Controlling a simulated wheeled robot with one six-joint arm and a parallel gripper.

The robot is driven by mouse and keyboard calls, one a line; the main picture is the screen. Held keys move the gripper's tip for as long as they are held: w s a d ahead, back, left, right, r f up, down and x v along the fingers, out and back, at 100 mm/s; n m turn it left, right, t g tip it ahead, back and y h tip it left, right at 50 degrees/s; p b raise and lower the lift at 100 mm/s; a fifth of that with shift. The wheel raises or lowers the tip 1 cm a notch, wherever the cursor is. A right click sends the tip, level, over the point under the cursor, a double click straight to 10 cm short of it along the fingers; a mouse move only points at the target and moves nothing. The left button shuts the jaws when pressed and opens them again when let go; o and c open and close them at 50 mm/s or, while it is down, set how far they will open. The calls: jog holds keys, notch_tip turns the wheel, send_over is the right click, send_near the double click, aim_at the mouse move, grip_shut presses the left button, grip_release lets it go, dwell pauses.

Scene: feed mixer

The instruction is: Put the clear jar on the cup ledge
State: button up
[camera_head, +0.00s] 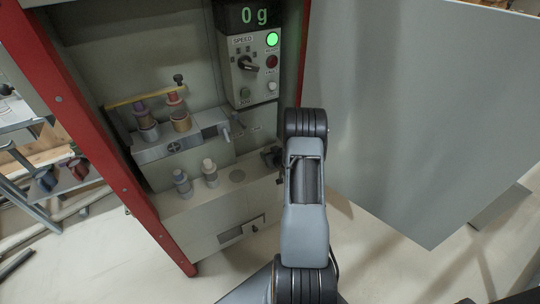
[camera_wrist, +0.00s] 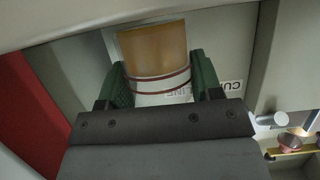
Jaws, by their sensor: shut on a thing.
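My gripper (camera_wrist: 163,88) has its green fingers on both sides of a jar (camera_wrist: 152,50). The jar is amber in its upper part in the wrist view, with thin dark red bands and a pale lower part. Lettering ending in "LINE" shows at the pale part; I cannot tell if it is on the jar or seen through it. In the head view my arm hides the jar. A pale ledge (camera_head: 190,204) runs along the lower cabinet, with a round grey mark (camera_head: 237,176) on its right part. I take this to be the cup ledge.
Two small capped bottles (camera_head: 182,183) (camera_head: 210,173) stand on the ledge left of the round mark. A red post (camera_head: 105,165) and a large grey panel (camera_head: 420,110) flank the cabinet.

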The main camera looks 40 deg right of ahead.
jog(key=shift+f, duration=0.2)
jog(key=shift+f, duration=0.15)
jog(key=o, duration=1)
jog(key=shift+o, duration=0.2)
